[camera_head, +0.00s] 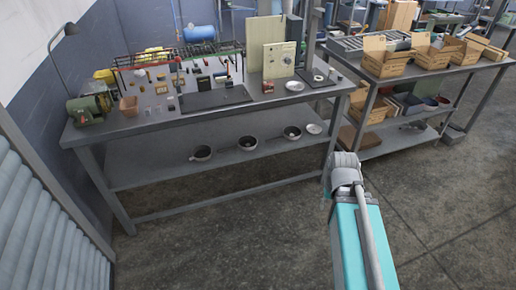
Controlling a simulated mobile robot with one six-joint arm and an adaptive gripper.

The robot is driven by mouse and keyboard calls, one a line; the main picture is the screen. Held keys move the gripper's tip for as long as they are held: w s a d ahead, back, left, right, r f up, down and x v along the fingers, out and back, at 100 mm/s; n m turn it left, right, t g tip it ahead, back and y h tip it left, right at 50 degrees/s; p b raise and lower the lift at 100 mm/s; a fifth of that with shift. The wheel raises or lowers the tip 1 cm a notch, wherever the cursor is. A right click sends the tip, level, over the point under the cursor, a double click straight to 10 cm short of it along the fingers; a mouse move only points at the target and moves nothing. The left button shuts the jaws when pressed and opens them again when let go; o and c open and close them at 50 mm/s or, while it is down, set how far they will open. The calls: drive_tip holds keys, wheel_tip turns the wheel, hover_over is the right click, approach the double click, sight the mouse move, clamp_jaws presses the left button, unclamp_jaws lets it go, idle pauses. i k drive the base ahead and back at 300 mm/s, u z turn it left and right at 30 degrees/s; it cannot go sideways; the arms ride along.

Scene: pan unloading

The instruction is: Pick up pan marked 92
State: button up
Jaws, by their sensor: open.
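Several round pans sit on the lower shelf of the left workbench: a left pan (202,153), a middle pan (247,143) and a right pan (291,132). They look dark inside with pale rims. A flatter, pale round dish (313,128) lies at the right end of the row. No number can be read on any of them at this size. My teal and grey arm rises from the bottom, right of centre, in front of the bench's right end. My gripper cannot be made out.
The left workbench top (150,121) holds a green machine (88,108), tools and a beige control box (279,60). A right bench (437,68) carries cardboard boxes (385,57). Grey shutters (40,225) stand at left. The floor (230,245) in front is clear.

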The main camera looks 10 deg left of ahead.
sight(246, 143)
drive_tip(key=z, duration=0.4)
drive_tip(key=k, duration=0.5)
drive_tip(key=z, duration=0.85)
drive_tip(key=k, duration=0.65)
drive_tip(key=z, duration=0.35)
drive_tip(key=i, duration=1.25)
drive_tip(key=u, duration=0.45)
drive_tip(key=i, duration=0.85)
drive_tip(key=u, duration=0.45)
drive_tip(key=i, duration=0.75)
drive_tip(key=u, duration=0.75)
drive_tip(key=i, duration=0.55)
drive_tip(key=u, duration=0.5)
